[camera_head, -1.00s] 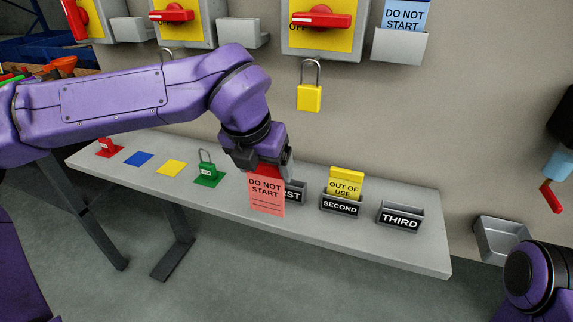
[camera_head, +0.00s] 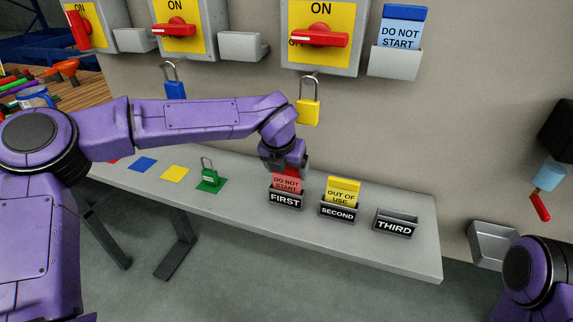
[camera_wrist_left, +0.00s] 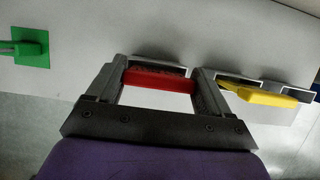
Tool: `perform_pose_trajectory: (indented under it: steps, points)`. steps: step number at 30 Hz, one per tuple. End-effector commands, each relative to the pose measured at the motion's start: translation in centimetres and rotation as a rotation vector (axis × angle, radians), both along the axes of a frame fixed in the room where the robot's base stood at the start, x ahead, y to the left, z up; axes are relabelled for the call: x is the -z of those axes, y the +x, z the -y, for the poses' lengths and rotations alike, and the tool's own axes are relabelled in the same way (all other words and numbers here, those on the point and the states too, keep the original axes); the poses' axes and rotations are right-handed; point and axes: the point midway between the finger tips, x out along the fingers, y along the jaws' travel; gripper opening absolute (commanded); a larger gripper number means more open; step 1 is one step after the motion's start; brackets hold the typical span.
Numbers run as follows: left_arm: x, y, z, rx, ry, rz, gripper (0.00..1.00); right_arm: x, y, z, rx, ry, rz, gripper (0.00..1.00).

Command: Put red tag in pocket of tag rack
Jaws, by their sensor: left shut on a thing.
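The red tag (camera_head: 286,184), marked DO NOT START, stands upright at the pocket labelled FIRST (camera_head: 285,200) of the tag rack. Its lower part is hidden behind the pocket's front, so it appears to be inside. My left gripper (camera_head: 287,171) is shut on the tag's red top edge, directly above that pocket. In the left wrist view the red top (camera_wrist_left: 158,79) lies between both fingers. A yellow OUT OF USE tag (camera_head: 343,190) sits in the SECOND pocket (camera_head: 338,213). The THIRD pocket (camera_head: 395,224) is empty. My right gripper is out of view.
The grey bench also bears a green padlock (camera_head: 209,176) and blue (camera_head: 142,164) and yellow (camera_head: 174,173) squares. A yellow padlock (camera_head: 308,111) hangs on the wall just above my left wrist. Switch boxes (camera_head: 320,38) line the wall above.

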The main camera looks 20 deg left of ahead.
Motion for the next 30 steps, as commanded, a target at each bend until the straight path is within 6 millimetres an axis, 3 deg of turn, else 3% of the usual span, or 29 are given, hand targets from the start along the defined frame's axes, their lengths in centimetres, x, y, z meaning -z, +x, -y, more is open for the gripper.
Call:
perform_pose_trajectory:
  steps: [8,9,11,20,30]
  points:
    - [0.3,0.0,0.0,0.000,0.000,0.001,0.35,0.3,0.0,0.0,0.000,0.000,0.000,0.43]
    - [0.3,0.0,0.0,0.000,0.000,0.001,0.83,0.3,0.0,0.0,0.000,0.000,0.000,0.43]
    - [0.2,0.0,0.0,0.000,0.000,0.001,1.00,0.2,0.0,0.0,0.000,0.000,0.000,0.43]
    - [-0.5,-0.1,0.0,-0.001,0.000,0.003,1.00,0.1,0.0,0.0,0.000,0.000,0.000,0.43]
    - [-8.0,-3.2,-0.1,-0.002,-0.001,0.005,1.00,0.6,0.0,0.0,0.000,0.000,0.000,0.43]
